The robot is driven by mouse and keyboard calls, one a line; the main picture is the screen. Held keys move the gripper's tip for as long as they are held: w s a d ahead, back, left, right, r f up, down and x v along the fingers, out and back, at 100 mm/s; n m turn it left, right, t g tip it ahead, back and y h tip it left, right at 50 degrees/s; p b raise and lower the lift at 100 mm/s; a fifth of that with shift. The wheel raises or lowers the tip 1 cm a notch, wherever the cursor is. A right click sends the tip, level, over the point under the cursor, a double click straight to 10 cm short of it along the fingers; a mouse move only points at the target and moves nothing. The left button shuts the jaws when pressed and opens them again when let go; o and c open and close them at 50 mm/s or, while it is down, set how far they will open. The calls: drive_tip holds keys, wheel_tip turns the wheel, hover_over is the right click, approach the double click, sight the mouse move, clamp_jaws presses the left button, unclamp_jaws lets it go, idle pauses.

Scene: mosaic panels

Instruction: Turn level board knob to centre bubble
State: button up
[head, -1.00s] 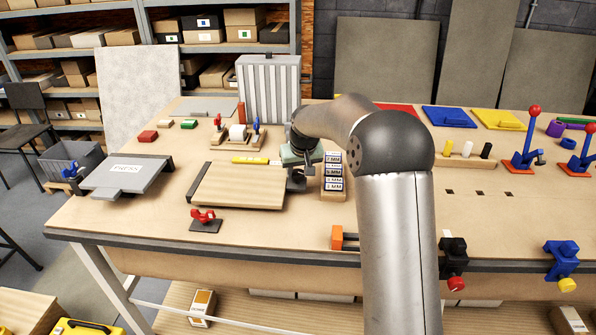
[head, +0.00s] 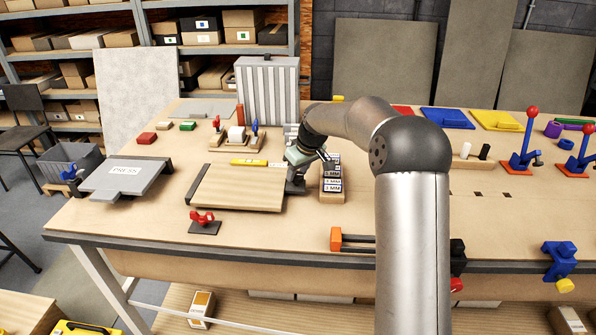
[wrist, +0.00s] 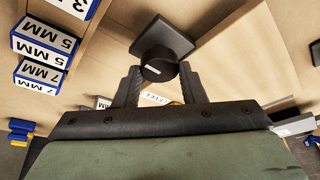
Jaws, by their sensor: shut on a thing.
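The wooden level board (head: 236,190) lies on the bench at left, and its edge also shows in the wrist view. A yellow level (head: 248,162) with a white part beside it lies along the board's far edge; its bubble is too small to read. My gripper (head: 296,186) is at the board's right end. In the wrist view my gripper (wrist: 160,72) is shut on a round black knob (wrist: 158,66), one finger on each side. The knob has a small white mark and stands by a dark square plate (wrist: 166,36).
A rack of labelled blocks (head: 332,180) stands close to the right of my gripper. A red clamp (head: 203,217) stands in front of the board, and a grey press plate (head: 126,178) is at left.

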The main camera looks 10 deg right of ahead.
drive_tip(key=shift+w+r, duration=0.15)
drive_tip(key=shift+r, duration=0.15)
drive_tip(key=o, duration=1)
drive_tip(key=shift+a, duration=0.1)
drive_tip(key=shift+f, duration=0.15)
drive_tip(key=b+v, duration=0.2)
drive_tip(key=v, duration=1.5)
drive_tip(key=shift+s, duration=0.3)
drive_tip(key=s+a+f+m+g, duration=0.1)
drive_tip(key=s+f, duration=0.4)
drive_tip(key=s, duration=0.7)
drive_tip(key=s+a+f+m+g+h, duration=0.1)
drive_tip(key=s+f, duration=0.5)
drive_tip(key=s, duration=0.7)
drive_tip(key=s+a+f+m+g+h, duration=0.1)
drive_tip(key=s+f+m, duration=0.2)
drive_tip(key=s, duration=1)
wheel_tip(320, 180, down, 3)
drive_tip(key=shift+s+a+f+m, duration=0.15)
drive_tip(key=shift+s+a+m, duration=0.05)
drive_tip(key=shift+s+m, duration=0.1)
